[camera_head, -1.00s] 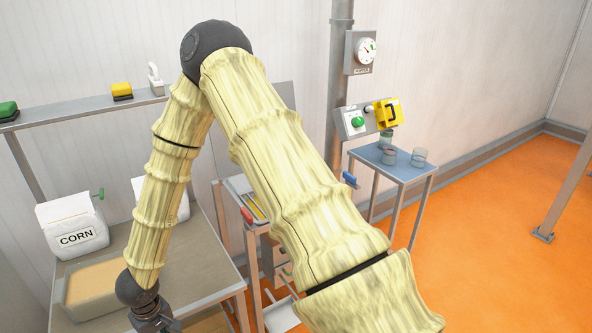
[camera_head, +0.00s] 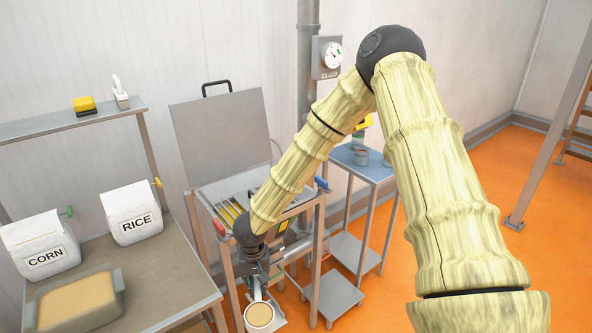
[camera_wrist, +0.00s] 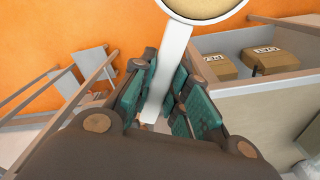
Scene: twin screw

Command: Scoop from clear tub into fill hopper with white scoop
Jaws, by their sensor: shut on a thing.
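My gripper (camera_head: 257,278) is shut on the handle of the white scoop (camera_head: 258,314), in front of the steel machine. The scoop's round bowl shows a tan fill inside a white rim. In the wrist view the scoop's white handle (camera_wrist: 169,65) runs between the teal finger pads, and part of the filled bowl shows at the top edge. The clear tub (camera_head: 112,282), with tan material in it, stands on the table at lower left, well to the left of my gripper. I cannot make out the fill hopper for certain; a pale grey shape behind the scoop is mostly hidden.
The corn bag (camera_head: 42,262) and rice bag (camera_head: 134,222) stand on the table (camera_head: 165,280). The machine's lid (camera_head: 222,140) is raised. A blue-topped side table (camera_head: 375,172) with cups stands beyond my arm. Boxes (camera_wrist: 212,68) show at right in the wrist view.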

